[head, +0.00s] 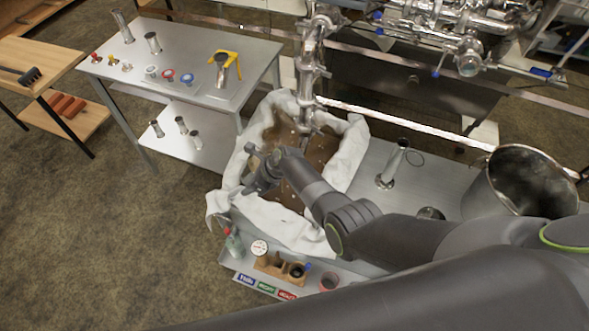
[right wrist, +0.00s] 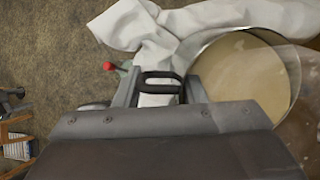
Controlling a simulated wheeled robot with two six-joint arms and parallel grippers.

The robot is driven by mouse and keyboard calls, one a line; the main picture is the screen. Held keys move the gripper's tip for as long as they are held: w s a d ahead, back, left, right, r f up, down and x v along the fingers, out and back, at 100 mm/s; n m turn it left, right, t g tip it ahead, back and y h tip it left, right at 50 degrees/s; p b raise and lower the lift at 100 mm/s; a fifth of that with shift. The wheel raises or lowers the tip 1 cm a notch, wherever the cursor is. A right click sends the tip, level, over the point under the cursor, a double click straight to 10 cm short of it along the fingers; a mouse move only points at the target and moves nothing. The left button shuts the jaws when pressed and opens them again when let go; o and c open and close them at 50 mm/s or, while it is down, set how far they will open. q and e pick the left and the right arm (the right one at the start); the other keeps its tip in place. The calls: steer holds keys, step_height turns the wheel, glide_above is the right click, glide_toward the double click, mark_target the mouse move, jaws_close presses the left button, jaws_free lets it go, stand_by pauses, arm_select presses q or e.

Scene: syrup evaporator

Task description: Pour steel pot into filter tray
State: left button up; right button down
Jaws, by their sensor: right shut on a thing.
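My right gripper (head: 262,174) is over the filter tray, which is lined with white cloth (head: 349,148) and shows brown contents. In the right wrist view the gripper (right wrist: 160,88) is shut on a dark loop handle (right wrist: 162,78). Beside it is the round rim of the steel pot (right wrist: 194,45) with tan liquid (right wrist: 243,72) inside. The handle appears to belong to this pot. In the head view my arm hides most of the pot, so its tilt is unclear. My left gripper is out of view.
Steel pipework with a valve (head: 310,75) stands close behind the tray. A larger steel bucket (head: 520,175) is at the right. A bottle (head: 234,243) and a small wooden rack (head: 270,266) sit in front. A side table (head: 190,50) holds small items.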

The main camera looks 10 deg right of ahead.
steer(key=shift+d+r+y, duration=0.4)
steer(key=shift+r+y, duration=0.05)
steer(key=shift+y, duration=0.05)
steer(key=shift+s+d+r+y+b, duration=0.15)
steer(key=shift+d+r+y+b, duration=0.45)
steer(key=shift+d+y+b, duration=0.25)
stand_by(0.7)
steer(key=shift+d+r+t+y+b, duration=0.45)
steer(key=shift+r+y+b, duration=0.25)
steer(key=shift+b, duration=0.45)
steer(key=shift+s+d+r+m+t+y+b, duration=0.15)
steer(key=shift+d+r+y+b, duration=0.3)
steer(key=shift+y+b, duration=0.85)
steer(key=shift+d+r+m+t+y+b, duration=0.15)
steer(key=shift+r+y+b, duration=0.35)
steer(key=shift+b, duration=1.5)
steer(key=shift+d+r+b, duration=0.1)
steer(key=shift+b, duration=0.25)
steer(key=shift+d+y+b, duration=0.1)
steer(key=shift+y+b, duration=0.15)
steer(key=shift+b, duration=0.1)
steer(key=shift+s+d+r+y+b, duration=0.1)
steer(key=shift+d+r+y+b, duration=0.3)
steer(key=shift+b, duration=0.65)
steer(key=shift+a, duration=0.1)
steer(key=shift+b, duration=0.35)
